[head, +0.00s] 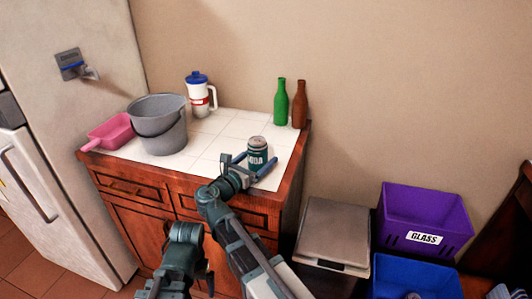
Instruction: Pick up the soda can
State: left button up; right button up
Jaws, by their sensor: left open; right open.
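The soda can (257,151) is dark green with a silver top and pale lettering. It stands upright on the white-tiled counter (222,124), near its front right edge. My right gripper (252,163) is open at the can, with one finger on each side of its lower part. Whether the fingers touch it cannot be told. My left gripper (187,244) is open and empty, low in front of the cabinet and away from the can. Its fingertips are hard to make out.
A grey bucket (160,128), pink dustpan (110,131) and white blue-lidded jug (199,96) stand left on the counter. Green (281,104) and brown (299,106) bottles stand behind the can. A grey bin (333,232), purple GLASS crate (424,211) and blue crate (414,278) are right.

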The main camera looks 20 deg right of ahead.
jog(key=shift+s+a, duration=0.1)
jog(key=shift+a, duration=0.15)
jog(key=shift+c, duration=0.3)
pick_arm(q)
jog(key=shift+a, duration=0.15)
pick_arm(e)
jog(key=shift+d, duration=0.1)
jog(key=c, duration=1.4)
pick_arm(q)
jog(key=shift+s+r, duration=0.1)
jog(key=shift+r, duration=0.05)
pick_arm(e)
jog(key=shift+o, duration=0.2)
jog(key=shift+r, duration=0.2)
